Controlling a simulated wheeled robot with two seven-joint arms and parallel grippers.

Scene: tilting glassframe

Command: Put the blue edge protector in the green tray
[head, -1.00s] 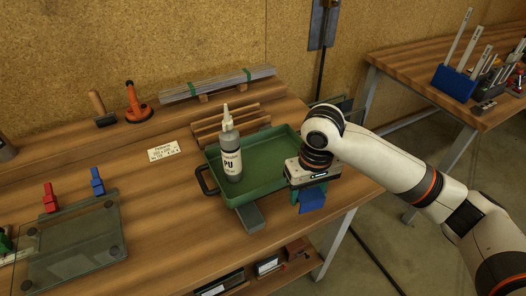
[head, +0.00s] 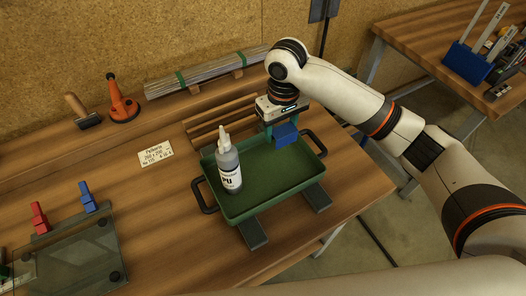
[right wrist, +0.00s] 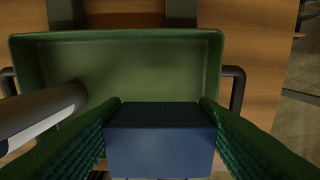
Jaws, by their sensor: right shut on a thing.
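The blue edge protector (head: 285,134) is held between the fingers of my right gripper (head: 268,131), above the far right part of the green tray (head: 262,205). In the right wrist view the blue edge protector (right wrist: 160,138) sits between the two green fingertips (right wrist: 160,112), with the tray (right wrist: 130,50) below it. The tray stands on the bench, with dark handles at its left and right ends. A PU bottle (head: 229,166) stands upright in its left part. The rest of the tray floor is clear. My left gripper does not show.
Wooden slats (head: 220,122) lie behind the tray, and bundled strips (head: 205,72) lie further back. An orange-handled tool (head: 122,101) stands at the back.

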